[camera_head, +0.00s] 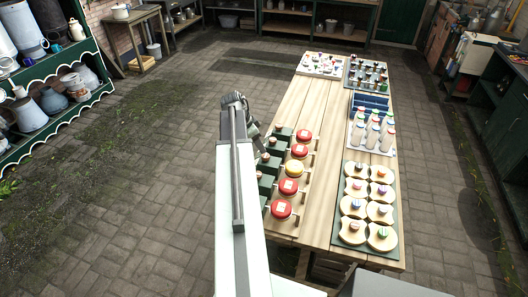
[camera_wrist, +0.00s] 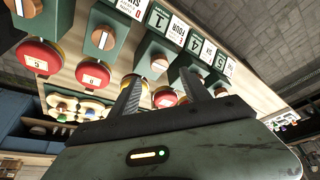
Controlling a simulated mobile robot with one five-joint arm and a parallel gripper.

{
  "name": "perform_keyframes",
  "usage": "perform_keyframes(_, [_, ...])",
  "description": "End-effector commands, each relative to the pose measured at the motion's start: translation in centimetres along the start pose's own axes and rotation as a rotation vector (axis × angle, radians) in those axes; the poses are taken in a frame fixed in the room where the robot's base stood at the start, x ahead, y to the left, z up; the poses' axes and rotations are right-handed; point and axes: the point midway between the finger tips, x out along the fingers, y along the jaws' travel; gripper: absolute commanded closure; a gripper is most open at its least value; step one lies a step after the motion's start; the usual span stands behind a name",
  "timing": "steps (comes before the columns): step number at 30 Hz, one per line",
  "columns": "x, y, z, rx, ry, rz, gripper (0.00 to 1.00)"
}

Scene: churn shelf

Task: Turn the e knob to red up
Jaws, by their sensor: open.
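A row of green boxes with round wooden knobs (camera_head: 276,146) runs along the table's left side. In the wrist view, a knob on a green box (camera_wrist: 103,38) has a pale stripe, and another wooden knob (camera_wrist: 159,63) shows between my finger tips. I cannot read a letter that marks the e knob, nor tell which way red points. My gripper (camera_wrist: 160,76) is open and nothing is seen held between its fingers. In the head view my gripper (camera_head: 236,100) is left of the row, partly hidden by my arm, which covers the nearer boxes' left side.
Round red buttons (camera_head: 299,151) and a yellow one (camera_head: 294,168) line the boxes' right side. Number cards (camera_wrist: 178,33) stand by the boxes. White bottles (camera_head: 372,133), a blue crate (camera_head: 370,103) and pale discs with coloured knobs (camera_head: 383,238) fill the table's right. The table's middle strip is clear.

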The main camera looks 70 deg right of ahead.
Motion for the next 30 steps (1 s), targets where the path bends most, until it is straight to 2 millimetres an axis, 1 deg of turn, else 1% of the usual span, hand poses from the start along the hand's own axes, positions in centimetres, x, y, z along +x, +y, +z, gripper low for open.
perform_keyframes(2, [0.1,0.1,-0.5,0.014,0.003,0.002,0.45])
perform_keyframes(5, [0.4,0.1,-0.3,0.012,0.002,0.002,0.45])
perform_keyframes(8, [1.2,0.1,-0.2,0.011,0.002,0.002,0.45])
perform_keyframes(11, [2.6,0.1,0.0,0.01,0.001,0.002,0.45])
perform_keyframes(18, [7.0,0.0,0.2,0.009,0.001,0.002,0.45])
perform_keyframes(21, [8.0,0.1,0.1,0.008,0.0,0.002,0.45])
perform_keyframes(29, [7.9,0.1,-0.1,0.006,0.001,0.001,0.45])
perform_keyframes(30, [7.8,0.1,-0.1,0.006,0.001,0.001,0.51])
